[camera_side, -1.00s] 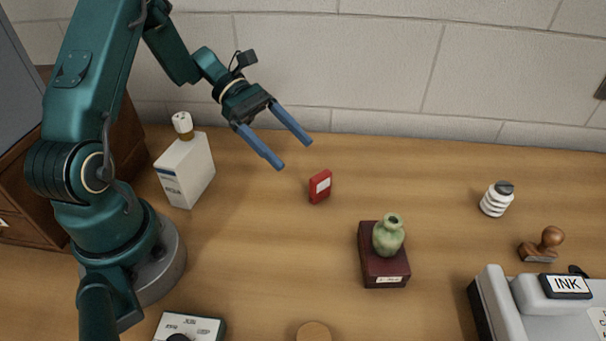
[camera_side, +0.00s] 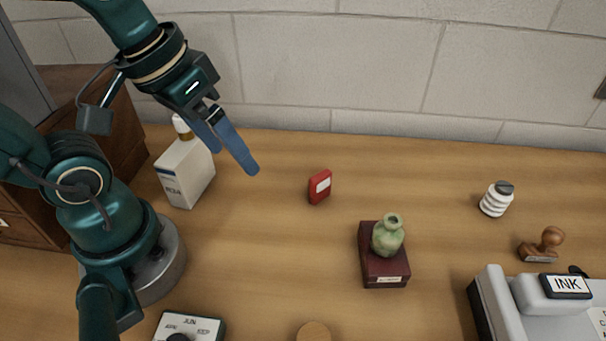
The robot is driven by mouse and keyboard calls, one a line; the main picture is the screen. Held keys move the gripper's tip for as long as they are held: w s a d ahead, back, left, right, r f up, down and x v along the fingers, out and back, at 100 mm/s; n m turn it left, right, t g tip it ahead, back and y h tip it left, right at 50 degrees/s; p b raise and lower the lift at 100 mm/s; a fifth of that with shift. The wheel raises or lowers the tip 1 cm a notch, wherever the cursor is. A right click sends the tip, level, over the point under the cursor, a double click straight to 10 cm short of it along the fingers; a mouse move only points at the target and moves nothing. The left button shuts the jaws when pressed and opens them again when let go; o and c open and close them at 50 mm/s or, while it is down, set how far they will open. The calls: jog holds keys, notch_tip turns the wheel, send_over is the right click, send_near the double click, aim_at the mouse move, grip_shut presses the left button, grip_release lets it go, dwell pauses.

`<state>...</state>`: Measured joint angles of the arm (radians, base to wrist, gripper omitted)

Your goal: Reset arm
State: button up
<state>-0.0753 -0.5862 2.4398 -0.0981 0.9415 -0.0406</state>
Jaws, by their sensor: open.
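My gripper (camera_side: 233,158) is at the upper left, above the table and in front of a white box. Its two blue fingers point down and to the right, and one partly overlaps the other in this view. It is open, with nothing seen between the fingers. My arm is folded back towards its base at the left edge, and part of it is out of the picture.
A white box (camera_side: 187,178) with a bottle top (camera_side: 181,125) behind it stands near my gripper. A red box (camera_side: 320,187), a green vase (camera_side: 388,236) on a dark red box (camera_side: 366,266), a white ribbed insulator (camera_side: 496,200) and a wooden stamp (camera_side: 542,245) stand further right. Grey equipment (camera_side: 498,305) fills the lower right.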

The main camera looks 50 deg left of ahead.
jog(key=shift+s+a+r+m+t+y, duration=0.15)
jog(key=shift+r+m+t, duration=0.05)
jog(key=shift+m+t, duration=0.2)
jog(key=shift+s+a+r+m+t+y, duration=0.1)
jog(key=shift+s+r+m+t+y, duration=0.15)
jog(key=shift+m, duration=0.25)
jog(key=shift+w, duration=0.1)
dwell(0.6)
